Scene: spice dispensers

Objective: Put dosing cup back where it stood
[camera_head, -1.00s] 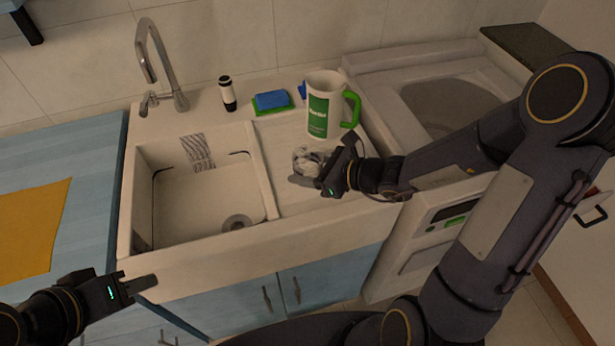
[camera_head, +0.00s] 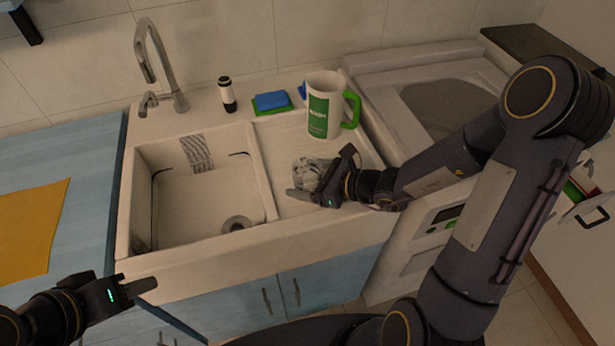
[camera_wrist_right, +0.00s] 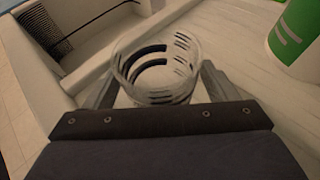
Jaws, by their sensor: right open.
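The dosing cup (camera_head: 306,172) is a small clear cup with dark markings. It stands on the sink's drainboard (camera_head: 285,140), in front of the white and green mug. My right gripper (camera_head: 318,181) is at the cup, low over the drainboard. In the right wrist view the cup (camera_wrist_right: 156,72) sits between the two fingers (camera_wrist_right: 155,88), one on each side. The fingers are open; whether either touches the cup is hard to tell. The cup's lower part is partly hidden by the gripper. My left gripper (camera_head: 135,287) is empty at the lower left, in front of the counter.
The mug (camera_head: 324,105) with a green handle stands just behind the cup. A blue and green sponge (camera_head: 271,102) and a black and white bottle (camera_head: 227,95) stand along the back. The sink basin (camera_head: 195,205) lies left of the drainboard. A washing machine (camera_head: 420,215) is at the right.

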